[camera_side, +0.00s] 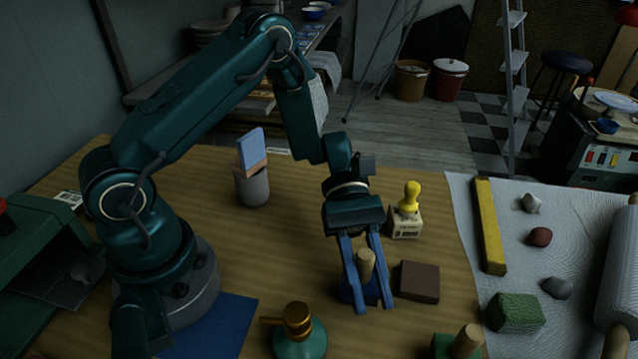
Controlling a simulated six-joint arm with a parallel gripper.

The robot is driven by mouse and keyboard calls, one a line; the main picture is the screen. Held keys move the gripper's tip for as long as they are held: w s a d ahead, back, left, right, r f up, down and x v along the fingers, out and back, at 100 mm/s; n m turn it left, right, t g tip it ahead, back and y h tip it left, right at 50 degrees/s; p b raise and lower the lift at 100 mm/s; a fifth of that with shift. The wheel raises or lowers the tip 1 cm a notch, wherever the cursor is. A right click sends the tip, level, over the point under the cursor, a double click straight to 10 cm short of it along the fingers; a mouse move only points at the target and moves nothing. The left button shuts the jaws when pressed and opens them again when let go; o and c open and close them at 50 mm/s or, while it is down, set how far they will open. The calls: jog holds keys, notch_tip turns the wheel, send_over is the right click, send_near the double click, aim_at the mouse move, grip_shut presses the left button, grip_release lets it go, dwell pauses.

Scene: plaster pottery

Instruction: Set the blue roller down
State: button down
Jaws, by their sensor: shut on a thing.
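The blue roller (366,262) shows a pale wooden handle upright between my gripper's fingers, with a dark blue base low down, partly hidden by them. My gripper (367,304) points down and is shut on the blue roller. The roller is at or just above the wooden table (300,235); I cannot tell whether it touches. A brown block (419,282) lies close to its right.
A yellow-handled stamp (408,211) stands behind right. A brass-topped teal piece (299,330) and a green piece with a wooden handle (466,343) stand in front. A blue mat (222,325) lies left. A grey cup (252,187) stands behind left. A cloth (520,270) covers the right.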

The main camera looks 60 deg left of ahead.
jog(key=shift+f, duration=0.25)
jog(key=shift+f, duration=0.45)
jog(key=c, duration=0.6)
grip_release()
jog(key=shift+c, duration=0.2)
jog(key=shift+r, duration=0.1)
